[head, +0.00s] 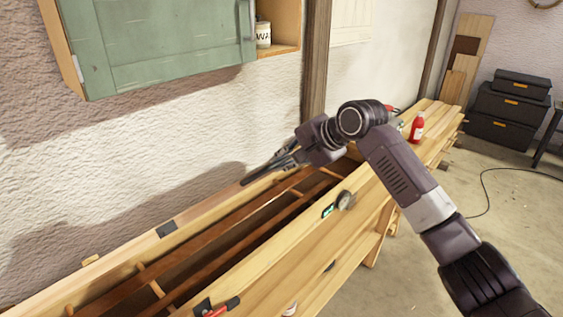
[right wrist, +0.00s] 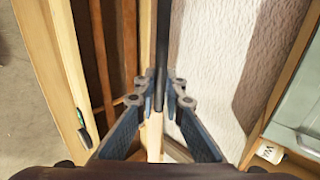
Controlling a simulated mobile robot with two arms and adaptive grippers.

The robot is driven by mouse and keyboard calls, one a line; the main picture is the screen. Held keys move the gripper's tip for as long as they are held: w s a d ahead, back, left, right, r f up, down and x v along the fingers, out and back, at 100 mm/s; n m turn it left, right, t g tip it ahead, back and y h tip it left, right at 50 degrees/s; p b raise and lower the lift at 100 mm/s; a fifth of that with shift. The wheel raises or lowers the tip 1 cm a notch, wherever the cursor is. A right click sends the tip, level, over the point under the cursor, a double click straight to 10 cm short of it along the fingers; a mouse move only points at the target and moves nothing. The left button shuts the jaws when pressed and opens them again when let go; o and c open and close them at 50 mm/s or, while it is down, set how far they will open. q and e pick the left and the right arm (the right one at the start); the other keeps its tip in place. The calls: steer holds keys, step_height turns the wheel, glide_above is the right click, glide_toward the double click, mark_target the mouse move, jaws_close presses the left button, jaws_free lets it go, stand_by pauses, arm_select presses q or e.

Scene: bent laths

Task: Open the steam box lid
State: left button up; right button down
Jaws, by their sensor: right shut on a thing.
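The long wooden steam box (head: 270,262) lies along the wall, its top open and its dark inside with cross rails showing. The lid (head: 205,210) appears as a pale wooden strip on the wall side, swung up and seen nearly edge-on, with a black fitting on it. My right gripper (head: 266,173) is at the lid's edge, towards the box's far end. In the right wrist view its fingers (right wrist: 161,105) are shut around a narrow part of the lid, beside a dark bar. The exact contact is partly hidden. My left gripper is not in view.
A green wall cabinet (head: 160,45) hangs above the box. A round gauge (head: 345,200) sits on the box's front. A red bottle (head: 417,127) stands at the far end, and a red-handled tool (head: 222,308) lies near the front. Black cases (head: 508,105) stand by the wall; floor at right is mostly clear.

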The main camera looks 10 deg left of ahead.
steer(key=w+a+r, duration=0.2)
steer(key=a+r, duration=0.1)
steer(key=w+a+r, duration=0.1)
steer(key=shift+w+a+r, duration=0.1)
steer(key=shift+a+r, duration=0.1)
steer(key=shift+r, duration=0.2)
